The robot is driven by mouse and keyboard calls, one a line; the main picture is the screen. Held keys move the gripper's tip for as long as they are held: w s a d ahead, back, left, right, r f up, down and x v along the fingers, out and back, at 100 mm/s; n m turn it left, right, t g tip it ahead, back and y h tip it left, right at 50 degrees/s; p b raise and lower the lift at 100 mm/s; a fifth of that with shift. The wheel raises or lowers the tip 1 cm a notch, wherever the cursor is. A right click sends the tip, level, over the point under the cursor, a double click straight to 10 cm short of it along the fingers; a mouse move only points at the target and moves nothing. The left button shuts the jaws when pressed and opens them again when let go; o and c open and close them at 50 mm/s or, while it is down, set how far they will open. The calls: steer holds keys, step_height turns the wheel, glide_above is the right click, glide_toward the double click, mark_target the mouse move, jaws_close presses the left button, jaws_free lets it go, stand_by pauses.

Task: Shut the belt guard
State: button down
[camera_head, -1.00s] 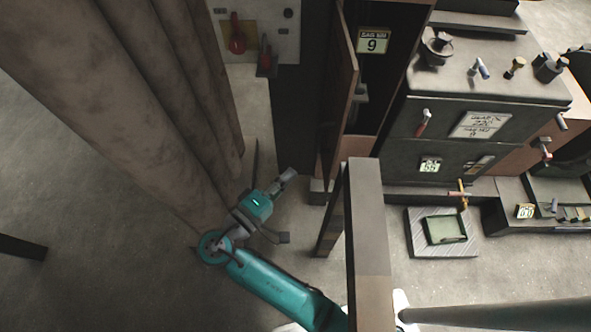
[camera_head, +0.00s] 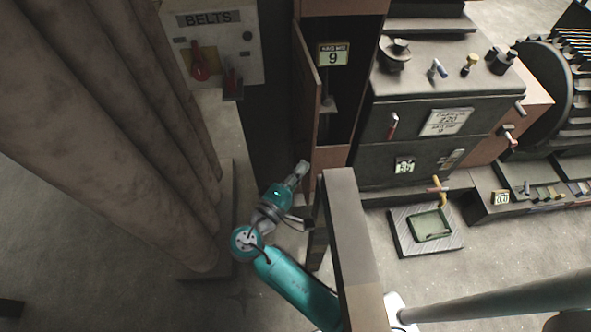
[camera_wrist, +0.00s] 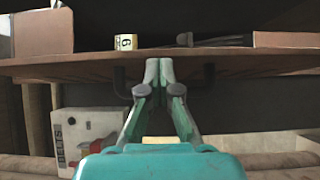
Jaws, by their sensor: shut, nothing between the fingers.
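A brown hinged panel, which I take for the belt guard (camera_head: 306,95), stands open at the left of a dark cabinet opening. In the wrist view the panel's edge (camera_wrist: 80,66) crosses the whole width, with dark bracket-like handle parts on its near side. My gripper (camera_head: 303,166) is shut and empty, at the panel's lower end in the head view. In the wrist view its closed fingertips (camera_wrist: 159,64) overlap the panel between the bracket parts. I cannot tell whether they touch it.
A pale box marked BELTS (camera_head: 210,45) with red levers is at upper left; it also shows in the wrist view (camera_wrist: 88,130). Thick brown columns (camera_head: 120,120) stand left. A post (camera_head: 350,230) rises close right of my arm. A labelled machine (camera_head: 440,120) stands right.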

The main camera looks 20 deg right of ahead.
steer(key=d, duration=0.1)
steer(key=s+d, duration=0.1)
steer(key=d, duration=0.1)
steer(key=shift+d, duration=0.1)
steer(key=shift+w, duration=0.1)
stand_by(0.4)
